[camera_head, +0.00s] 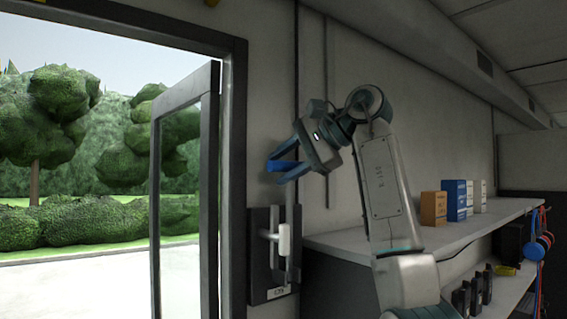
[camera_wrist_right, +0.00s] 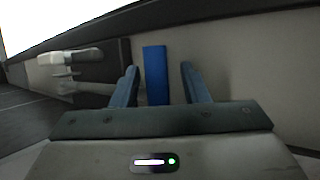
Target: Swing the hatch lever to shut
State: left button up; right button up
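A dark wall panel (camera_head: 261,265) beside the door frame carries a lever with a white grip (camera_head: 284,240). The grip stands roughly upright on a short pale arm. The panel (camera_wrist_right: 113,70) and the pale lever (camera_wrist_right: 80,57) also show at the left of the right wrist view. My right gripper (camera_head: 279,167) is above the panel, apart from the lever. Its fingers (camera_wrist_right: 159,82) are open, with a plain blue bar (camera_wrist_right: 155,70) showing between them and a gap on each side. I cannot tell what the bar is fixed to. My left gripper is out of view.
A glazed door (camera_head: 210,180) stands open in the doorway at the left. A shelf (camera_head: 345,243) at the right holds an orange box (camera_head: 433,208), blue boxes (camera_head: 456,200) and pale boxes (camera_head: 480,195). A vertical conduit (camera_head: 326,110) runs down the wall behind my right arm.

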jog(key=shift+w+d+f, duration=0.1)
jog(key=shift+w+f, duration=0.05)
jog(key=shift+f, duration=0.1)
